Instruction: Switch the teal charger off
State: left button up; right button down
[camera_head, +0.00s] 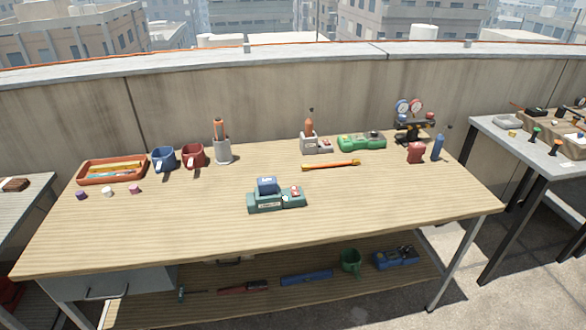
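The teal charger (264,204) sits near the middle of the wooden workbench, towards its front edge. A blue block that looks like a battery (267,185) stands upright in its left part. A small red part, perhaps a switch (295,191), is on its right part. The picture is too small to tell the switch position. Neither of my grippers is in view.
A green charger-like unit (372,143) and a grey one (324,147) stand at the back. A yellow-orange bar (331,165) lies behind the teal charger. Mugs (162,160) and an orange tray (83,176) are at left. The bench (370,200) is clear around the charger's front and right.

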aim_at(294, 189)
jog(key=i+j+z, duration=0.15)
jog(key=i+j, duration=0.2)
jog(key=i+j+z, duration=0.15)
jog(key=i+j, duration=0.2)
jog(key=j, duration=0.2)
jog(key=i+j+z, duration=0.15)
jog(key=i+j, duration=0.15)
jog(key=j, duration=0.2)
